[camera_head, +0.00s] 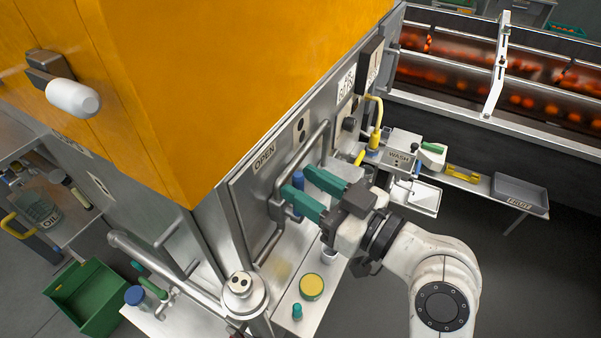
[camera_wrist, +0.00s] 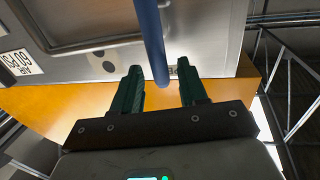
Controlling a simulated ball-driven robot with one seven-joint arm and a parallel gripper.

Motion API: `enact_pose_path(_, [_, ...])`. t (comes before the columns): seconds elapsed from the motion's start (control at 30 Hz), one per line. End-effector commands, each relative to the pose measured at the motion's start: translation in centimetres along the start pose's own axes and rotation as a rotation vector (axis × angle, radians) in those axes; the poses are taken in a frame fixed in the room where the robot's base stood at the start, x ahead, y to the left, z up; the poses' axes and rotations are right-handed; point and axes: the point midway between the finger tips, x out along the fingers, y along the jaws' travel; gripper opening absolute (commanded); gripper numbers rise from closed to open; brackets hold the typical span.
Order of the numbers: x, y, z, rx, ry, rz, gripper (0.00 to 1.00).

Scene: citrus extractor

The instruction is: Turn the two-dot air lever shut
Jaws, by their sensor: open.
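The blue lever (camera_head: 298,183) is beside the two-dot plate (camera_head: 301,130) on the steel front panel. In the wrist view the blue lever (camera_wrist: 151,38) comes down from the top edge, and its rounded end lies between my two green fingers. The two dots (camera_wrist: 101,54) show to its left there. My gripper (camera_head: 297,180) is open, with a finger on either side of the lever and a visible gap to each. It also shows in the wrist view (camera_wrist: 159,67). I cannot tell whether either finger touches the lever. The lever's pivot is hidden.
A bent steel pipe handle (camera_head: 322,135) and an OPEN label (camera_head: 264,157) are close to my gripper. The orange hood (camera_head: 235,80) overhangs at left. A yellow lever (camera_head: 376,138) stands at right. Below are a yellow-lidded jar (camera_head: 311,287) and a steel shelf (camera_head: 322,315).

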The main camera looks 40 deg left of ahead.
Motion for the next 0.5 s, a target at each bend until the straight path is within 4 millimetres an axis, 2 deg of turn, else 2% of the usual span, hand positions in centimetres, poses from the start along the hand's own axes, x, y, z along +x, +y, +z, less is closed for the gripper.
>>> enact_pose_path(0.2, [1.8, 0.1, 0.0, -0.001, -0.001, 0.002, 0.43])
enact_pose_path(0.5, [2.0, 0.1, 0.0, 0.000, 0.000, 0.002, 0.43])
